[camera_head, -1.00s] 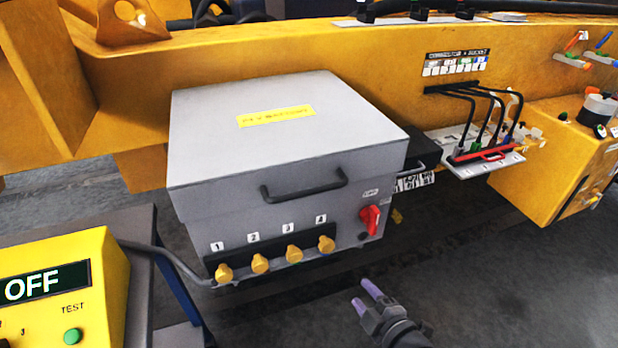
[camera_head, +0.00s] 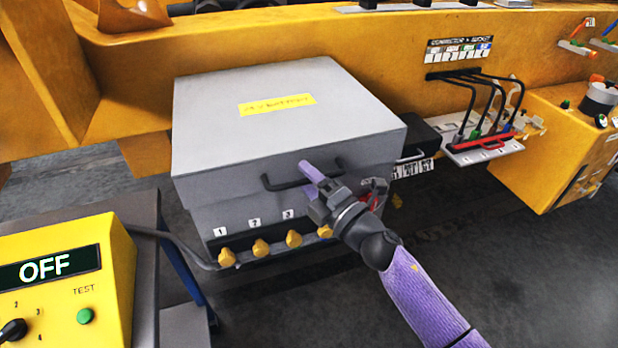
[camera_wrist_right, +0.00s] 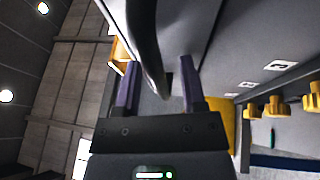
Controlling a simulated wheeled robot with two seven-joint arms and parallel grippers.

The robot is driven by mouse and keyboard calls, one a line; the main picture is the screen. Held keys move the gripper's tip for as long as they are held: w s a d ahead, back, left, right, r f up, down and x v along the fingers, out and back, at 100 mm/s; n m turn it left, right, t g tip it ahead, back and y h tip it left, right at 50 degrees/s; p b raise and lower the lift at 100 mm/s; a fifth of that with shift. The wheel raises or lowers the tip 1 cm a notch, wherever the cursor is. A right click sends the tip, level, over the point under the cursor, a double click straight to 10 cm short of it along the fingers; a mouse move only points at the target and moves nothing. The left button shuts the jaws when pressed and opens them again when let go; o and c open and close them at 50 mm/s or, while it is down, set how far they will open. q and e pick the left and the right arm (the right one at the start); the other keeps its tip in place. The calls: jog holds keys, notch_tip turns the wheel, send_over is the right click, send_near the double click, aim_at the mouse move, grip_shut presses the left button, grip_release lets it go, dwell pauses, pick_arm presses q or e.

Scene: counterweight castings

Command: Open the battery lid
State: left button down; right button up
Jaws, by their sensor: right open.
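The grey battery box stands in the middle of the head view, with its lid (camera_head: 270,115) shut and a yellow label on top. A dark bar handle (camera_head: 280,185) is on the lid's front face. My right gripper (camera_head: 312,170) is in front of the handle, its purple fingers pointing at the lid. In the right wrist view the gripper (camera_wrist_right: 160,85) is open, and the dark handle (camera_wrist_right: 145,45) runs between the two fingers. I cannot tell whether the fingers touch it. The gripper partly covers the handle and a red switch (camera_head: 372,195). My left gripper is not in view.
Several yellow knobs (camera_head: 261,248) line the box's lower front. A yellow tester (camera_head: 60,285) reading OFF stands at the lower left. A yellow beam (camera_head: 380,50) runs behind the box. A connector tray (camera_head: 485,150) with black cables is at the right. Floor at the lower right is clear.

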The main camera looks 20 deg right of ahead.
grip_shut()
dwell(1.4)
